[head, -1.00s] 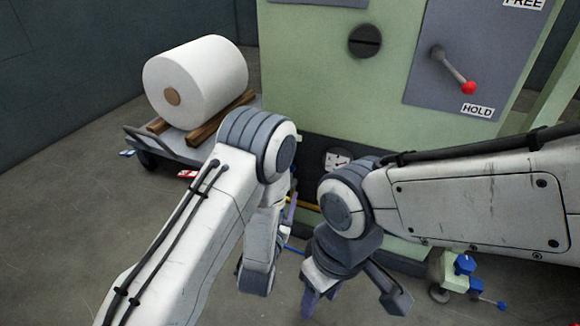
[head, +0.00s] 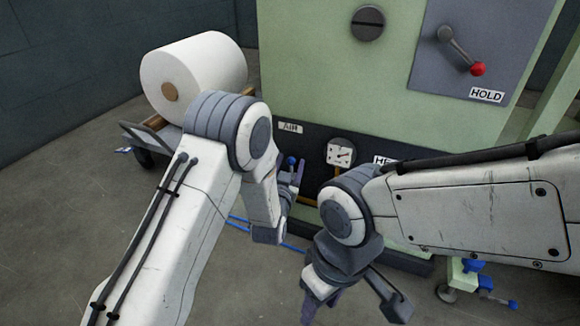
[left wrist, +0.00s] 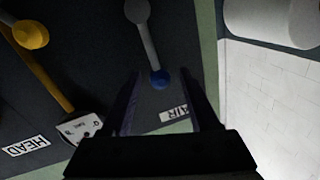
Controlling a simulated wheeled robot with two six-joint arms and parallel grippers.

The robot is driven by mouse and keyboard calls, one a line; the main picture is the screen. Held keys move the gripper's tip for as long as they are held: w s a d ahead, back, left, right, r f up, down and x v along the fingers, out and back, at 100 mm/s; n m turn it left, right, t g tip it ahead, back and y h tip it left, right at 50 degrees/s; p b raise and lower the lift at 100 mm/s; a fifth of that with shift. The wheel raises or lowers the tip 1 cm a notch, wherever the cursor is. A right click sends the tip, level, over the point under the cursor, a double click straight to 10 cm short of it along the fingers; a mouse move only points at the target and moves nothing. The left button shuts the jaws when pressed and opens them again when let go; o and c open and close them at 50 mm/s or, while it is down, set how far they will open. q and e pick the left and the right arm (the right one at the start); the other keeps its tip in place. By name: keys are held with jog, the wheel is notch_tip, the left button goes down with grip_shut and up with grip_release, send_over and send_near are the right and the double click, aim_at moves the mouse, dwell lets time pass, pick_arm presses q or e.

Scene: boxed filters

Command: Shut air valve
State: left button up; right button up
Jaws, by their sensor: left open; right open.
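The air valve is a grey lever with a blue knob (head: 291,160) on the machine's dark lower panel, under the AIR label (head: 290,128). In the left wrist view the blue knob (left wrist: 160,78) ends a pale lever (left wrist: 147,38), and the AIR label (left wrist: 174,115) shows upside down. My left gripper (left wrist: 160,72) is open. Its two fingers appear on either side of the knob in that view; I cannot tell whether they touch it. In the head view my left gripper (head: 293,174) is at the panel, partly hidden by my arm. My right gripper (head: 352,304) is open and empty, lower down.
A gauge (head: 340,152) sits right of the AIR label. A red-knobbed lever (head: 477,69) is above at HOLD. A white roll (head: 205,70) rests on a cart at left.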

pick_arm(q)
grip_shut()
dwell(1.4)
